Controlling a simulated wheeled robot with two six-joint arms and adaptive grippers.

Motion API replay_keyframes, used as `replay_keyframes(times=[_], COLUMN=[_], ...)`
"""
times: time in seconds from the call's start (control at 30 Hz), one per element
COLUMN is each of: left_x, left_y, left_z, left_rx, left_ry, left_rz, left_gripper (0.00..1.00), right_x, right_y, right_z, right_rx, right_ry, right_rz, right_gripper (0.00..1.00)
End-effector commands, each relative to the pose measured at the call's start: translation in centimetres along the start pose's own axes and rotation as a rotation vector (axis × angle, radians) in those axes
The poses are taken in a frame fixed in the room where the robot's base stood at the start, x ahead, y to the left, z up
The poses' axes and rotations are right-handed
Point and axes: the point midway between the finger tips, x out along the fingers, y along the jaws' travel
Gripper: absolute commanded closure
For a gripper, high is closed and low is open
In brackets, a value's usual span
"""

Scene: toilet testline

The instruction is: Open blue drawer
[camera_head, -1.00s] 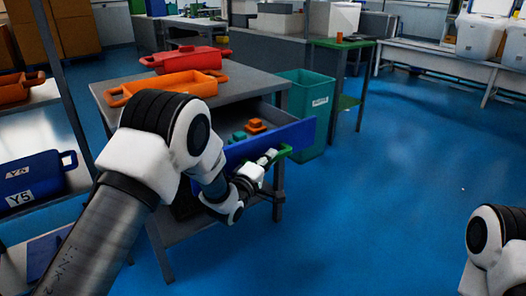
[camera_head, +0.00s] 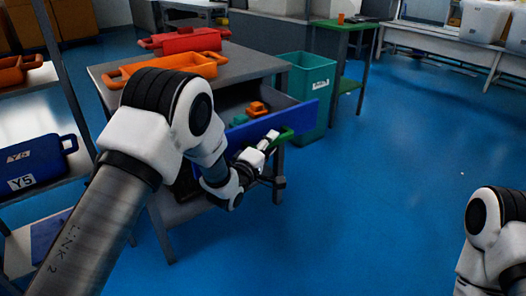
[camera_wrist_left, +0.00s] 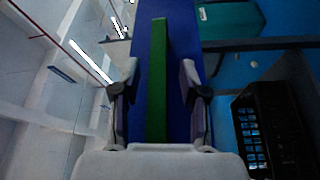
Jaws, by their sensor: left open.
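The blue drawer (camera_head: 300,118) stands pulled out from under the grey table, with orange and teal pieces inside. Its green handle (camera_head: 286,134) is on the front face. My left gripper (camera_head: 270,141) is at the handle. In the left wrist view, the green handle (camera_wrist_left: 158,85) runs between the two fingers of my left gripper (camera_wrist_left: 160,88), with gaps on both sides. The fingers are open, and the blue drawer front (camera_wrist_left: 180,45) is behind the handle. My right gripper is out of view; only part of the right arm shows at the lower right.
Red and orange trays (camera_head: 165,69) stand on the grey table (camera_head: 240,68). A teal bin (camera_head: 312,80) stands just behind the drawer. A shelf with a blue Y5 bin (camera_head: 35,163) is at the left. The blue floor at the right is clear.

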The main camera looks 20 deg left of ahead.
Motion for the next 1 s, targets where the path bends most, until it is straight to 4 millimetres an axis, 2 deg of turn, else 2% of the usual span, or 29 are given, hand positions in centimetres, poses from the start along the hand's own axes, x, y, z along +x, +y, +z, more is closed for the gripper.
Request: replay_keyframes(times=[0.3, 0.4, 0.5, 0.93, 1.0], left_x=[-7.5, -9.5, -10.8, -11.2, -11.4], left_y=[-0.1, -0.1, 0.0, 0.0, -0.5], left_z=[0.0, 0.0, 0.0, 0.0, 0.1], left_rx=[-0.002, -0.002, -0.001, 0.0, -0.003], left_ry=[0.001, 0.001, 0.001, 0.0, -0.001], left_rz=[-0.004, -0.003, -0.001, 0.001, -0.008], left_gripper=[0.57, 0.57, 0.57, 0.57, 0.57], right_x=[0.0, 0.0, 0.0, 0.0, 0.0], right_y=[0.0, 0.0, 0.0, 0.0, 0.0], right_z=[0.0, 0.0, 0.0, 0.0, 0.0], right_rx=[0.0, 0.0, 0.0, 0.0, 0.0], right_ry=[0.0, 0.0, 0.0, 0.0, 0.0], right_rz=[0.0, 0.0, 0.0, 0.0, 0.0], right_gripper=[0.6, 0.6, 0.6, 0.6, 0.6])
